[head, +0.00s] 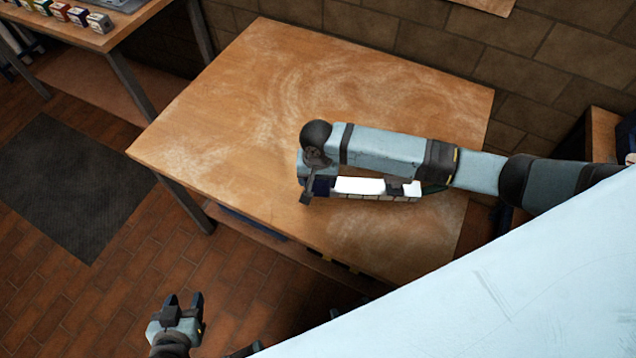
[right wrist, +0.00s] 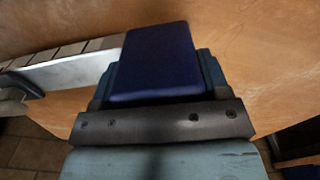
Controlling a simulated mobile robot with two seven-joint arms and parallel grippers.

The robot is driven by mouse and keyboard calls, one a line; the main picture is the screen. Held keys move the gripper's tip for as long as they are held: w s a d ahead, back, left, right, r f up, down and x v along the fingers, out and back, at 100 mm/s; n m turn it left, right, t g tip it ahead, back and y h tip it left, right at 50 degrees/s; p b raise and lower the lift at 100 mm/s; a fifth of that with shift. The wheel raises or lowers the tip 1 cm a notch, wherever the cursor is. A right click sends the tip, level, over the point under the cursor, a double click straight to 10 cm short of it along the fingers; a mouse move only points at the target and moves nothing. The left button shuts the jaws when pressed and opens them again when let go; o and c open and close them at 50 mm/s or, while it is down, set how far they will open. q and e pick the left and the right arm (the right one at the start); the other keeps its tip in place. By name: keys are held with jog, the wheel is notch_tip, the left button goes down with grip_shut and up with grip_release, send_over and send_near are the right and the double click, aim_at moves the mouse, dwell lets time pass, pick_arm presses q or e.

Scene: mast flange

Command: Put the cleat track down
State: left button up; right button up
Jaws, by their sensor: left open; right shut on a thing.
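The cleat track (head: 375,187) is a long, pale, segmented bar with a dark blue block (head: 322,186) at its left end. My right gripper (head: 307,190) is shut on it at that blue end. The track lies under my right forearm, over the wooden table (head: 240,110) near its front edge; I cannot tell whether it touches the top. In the right wrist view the blue block (right wrist: 155,62) is between the jaws, and the pale track (right wrist: 70,75) runs off to the left. My left gripper (head: 183,303) is open and empty, low in front of the table.
The table's left and back parts are bare. Another table with several small coloured boxes (head: 75,15) stands at the upper left. A dark mat (head: 70,185) lies on the tiled floor. A stone wall (head: 400,45) runs behind the table.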

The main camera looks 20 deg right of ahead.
notch_tip(320, 180, down, 3)
jog(key=shift+f, duration=0.1)
jog(key=o, duration=1.2)
jog(key=shift+f, duration=0.1)
jog(key=shift+c, duration=0.2)
notch_tip(320, 180, up, 12)
jog(key=shift+r+p, duration=0.15)
jog(key=shift+p, duration=0.15)
